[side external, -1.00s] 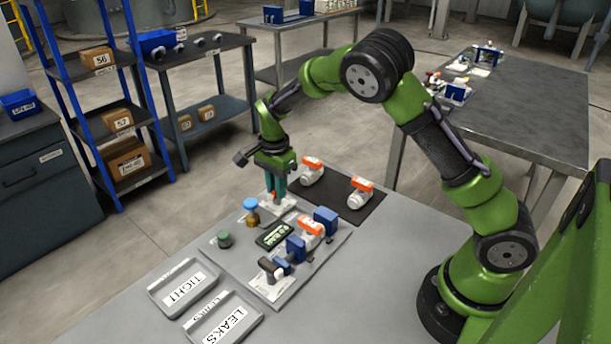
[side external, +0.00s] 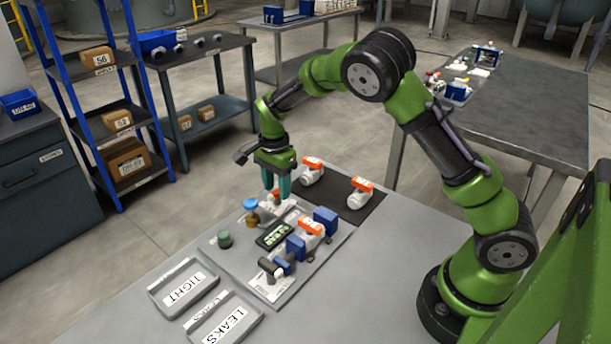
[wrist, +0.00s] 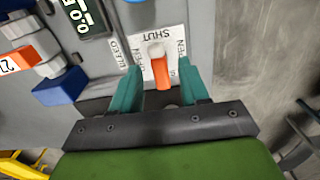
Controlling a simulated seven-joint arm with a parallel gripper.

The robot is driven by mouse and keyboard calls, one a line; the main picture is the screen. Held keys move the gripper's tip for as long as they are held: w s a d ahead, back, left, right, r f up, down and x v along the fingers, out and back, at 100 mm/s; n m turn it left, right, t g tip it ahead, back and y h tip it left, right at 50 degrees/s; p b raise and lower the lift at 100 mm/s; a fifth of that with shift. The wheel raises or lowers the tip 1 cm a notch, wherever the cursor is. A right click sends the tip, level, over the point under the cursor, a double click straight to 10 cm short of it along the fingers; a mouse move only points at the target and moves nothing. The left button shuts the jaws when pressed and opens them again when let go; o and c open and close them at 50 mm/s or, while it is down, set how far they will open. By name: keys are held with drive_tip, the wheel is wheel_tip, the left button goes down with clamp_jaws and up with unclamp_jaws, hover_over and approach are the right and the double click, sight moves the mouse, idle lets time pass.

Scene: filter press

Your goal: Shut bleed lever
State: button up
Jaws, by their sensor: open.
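The bleed lever (wrist: 161,70) is an orange handle with a pale end, on a white plate (wrist: 141,42) marked SHUT, OPEN and BLEED. In the wrist view the lever's orange part points down the picture, away from the SHUT word. My gripper (wrist: 161,82) has two teal fingers, open, one on each side of the orange handle, with visible gaps. In the side view my gripper (side external: 277,190) hangs just above the plate at the back of the panel (side external: 225,262). The lever is mostly hidden there.
Two valves (side external: 314,170) (side external: 360,193) stand on a dark mat (side external: 336,207). TIGHT (side external: 160,294) and LEAKS (side external: 252,334) trays stand at the front.

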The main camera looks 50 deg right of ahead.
sight(277, 190)
wheel_tip(277, 190, up, 16)
drive_tip(key=shift+r, duration=0.25)
idle(0.3)
drive_tip(key=s+a+r+n+t+y, duration=0.1)
drive_tip(key=s+a+n+t, duration=0.1)
drive_tip(key=s+n, duration=0.5)
drive_tip(key=s+a+r+n+t+y, duration=0.1)
drive_tip(key=s+n+t, duration=0.4)
drive_tip(key=s, duration=1.1)
drive_tip(key=shift+s+a+r+n, duration=0.35)
drive_tip(key=shift+r+n, duration=0.35)
drive_tip(key=shift+n, duration=0.4)
